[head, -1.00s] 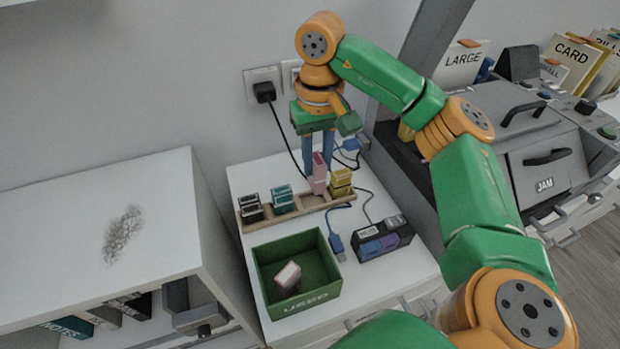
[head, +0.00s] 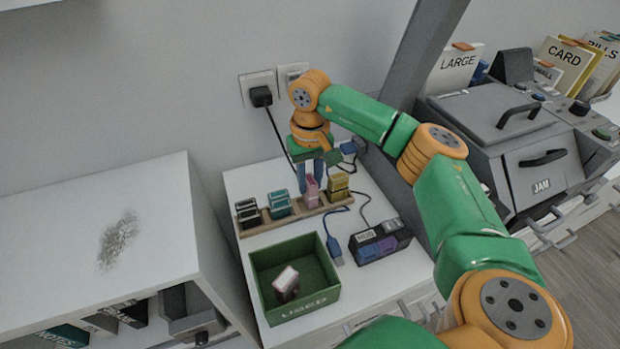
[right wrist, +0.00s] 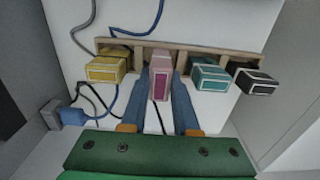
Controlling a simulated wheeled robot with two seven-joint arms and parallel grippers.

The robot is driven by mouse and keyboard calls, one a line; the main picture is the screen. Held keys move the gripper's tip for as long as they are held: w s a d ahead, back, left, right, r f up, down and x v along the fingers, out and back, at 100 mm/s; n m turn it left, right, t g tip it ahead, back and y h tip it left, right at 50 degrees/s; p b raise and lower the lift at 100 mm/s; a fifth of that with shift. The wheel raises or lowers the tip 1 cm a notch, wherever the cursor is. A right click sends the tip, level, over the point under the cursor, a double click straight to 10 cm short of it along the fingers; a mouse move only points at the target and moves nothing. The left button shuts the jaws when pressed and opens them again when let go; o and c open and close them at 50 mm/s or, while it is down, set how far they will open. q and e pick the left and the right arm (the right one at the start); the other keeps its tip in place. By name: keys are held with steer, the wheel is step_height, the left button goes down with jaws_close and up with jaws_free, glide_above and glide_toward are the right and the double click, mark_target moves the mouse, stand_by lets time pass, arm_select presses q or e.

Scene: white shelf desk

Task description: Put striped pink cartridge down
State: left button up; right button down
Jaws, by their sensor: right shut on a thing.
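The pink cartridge (head: 311,190) stands upright at the wooden rack (head: 272,222), in the slot between the teal and yellow cartridges. My right gripper (head: 314,176) is above it with its blue fingers on either side. The right wrist view shows the fingers shut on this cartridge (right wrist: 160,78), whose end has a magenta label. Its lower part is hidden by the rack, and I cannot tell whether it rests on the rack's floor. My left gripper is not in view.
A green bin (head: 308,304) in front holds another pink cartridge (head: 286,283). A black hub (head: 378,244) with cables lies to the right.

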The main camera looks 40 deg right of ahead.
mark_target(310, 180)
steer(key=shift+f, duration=0.3)
steer(key=c, duration=0.7)
jaws_free()
steer(key=shift+o, duration=0.2)
step_height(310, 180, up, 13)
steer(key=p, duration=0.2)
steer(key=shift+r, duration=0.2)
